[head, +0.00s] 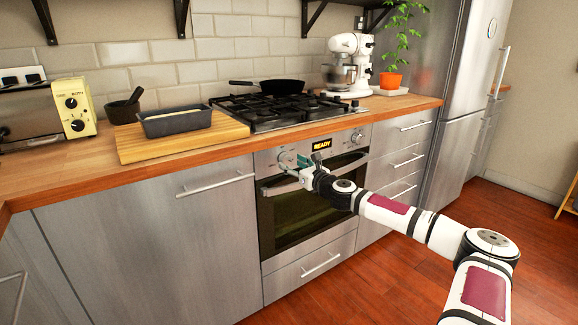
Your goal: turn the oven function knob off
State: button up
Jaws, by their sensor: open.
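The oven (310,205) is set under the wooden counter, with a steel control panel and a lit display (321,145) that reads "READY". A round knob (285,157) is on the panel left of the display. Another knob (357,137) is right of it. No label shows which one is the function knob. My gripper (284,165) is open at the left knob, its fingers in front of the panel. It partly hides the knob's lower right side. I cannot tell whether the fingers touch the knob, nor read the knob's setting.
The oven door handle (335,168) runs just below the panel, close to my gripper. Above are a gas hob (285,108) with a black pan (275,86), a loaf tin (175,122) on a wooden board (150,152), and a white mixer (350,62). The floor in front is clear.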

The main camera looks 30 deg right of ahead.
aim_at(285, 159)
jog(key=shift+w, duration=1.25)
jog(key=c, duration=1.2)
jog(key=shift+o, duration=0.2)
